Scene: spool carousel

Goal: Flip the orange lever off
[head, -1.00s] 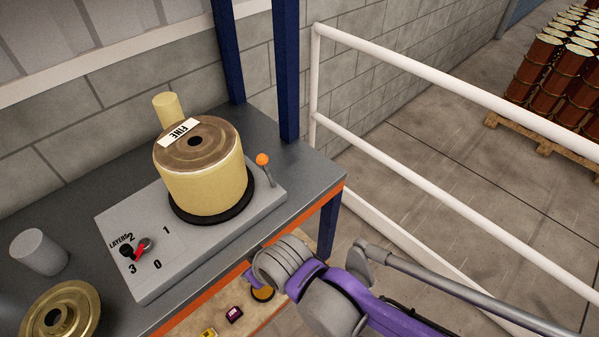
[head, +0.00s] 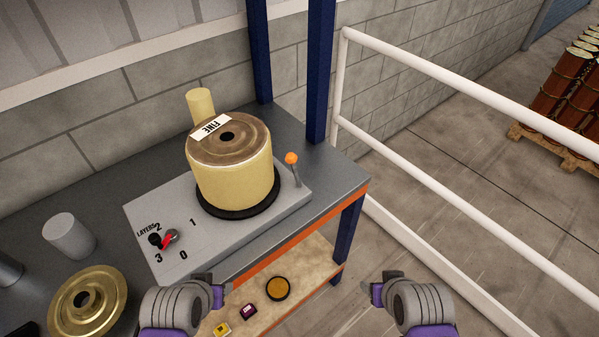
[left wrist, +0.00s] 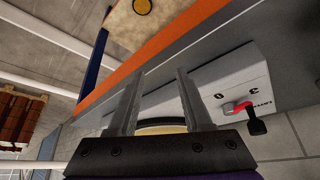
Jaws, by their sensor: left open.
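The orange lever (head: 291,159) is a short grey stick with an orange ball, standing at the right end of the grey machine box (head: 165,258) in the head view. Beside it a large yellow spool marked FINE (head: 235,180) sits on a black disc. My left gripper (head: 222,290) is in front of the box's near edge, apart from the lever. In the left wrist view its two fingers (left wrist: 158,100) are spread with nothing held between them. My right gripper (head: 370,290) is at the lower right over the floor, away from the bench; its jaw state is unclear.
A red-and-black selector knob (head: 165,240) is on the box's left. A brass flange (head: 88,300) and grey cylinder (head: 69,236) stand on the bench's left. A lower shelf (head: 310,270) holds small items. White railing (head: 440,75) and blue posts (head: 321,70) bound the right and back.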

